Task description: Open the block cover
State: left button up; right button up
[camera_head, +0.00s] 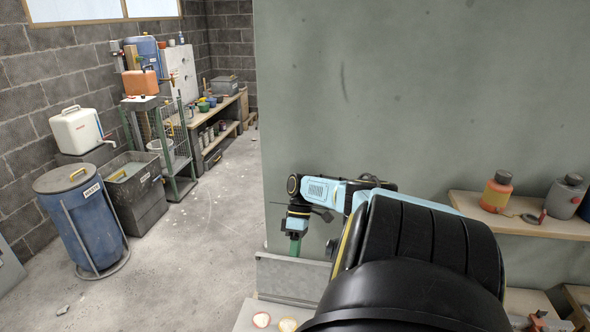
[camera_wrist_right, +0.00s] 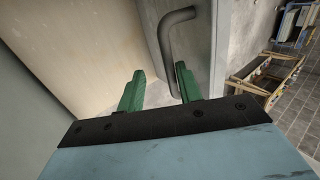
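My left gripper is not in view.
A low grey metal panel (camera_head: 285,277) stands just below my right gripper. The green-grey wall (camera_head: 420,90) rises behind my arm. A shelf (camera_head: 520,218) with bottles is at the right. Open floor (camera_head: 200,235) lies left, with a blue drum (camera_head: 80,220) beyond.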

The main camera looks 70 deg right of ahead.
notch_tip(320, 180, up, 10)
jog(key=p, duration=0.3)
jog(key=shift+f, duration=0.25)
jog(key=shift+f, duration=0.1)
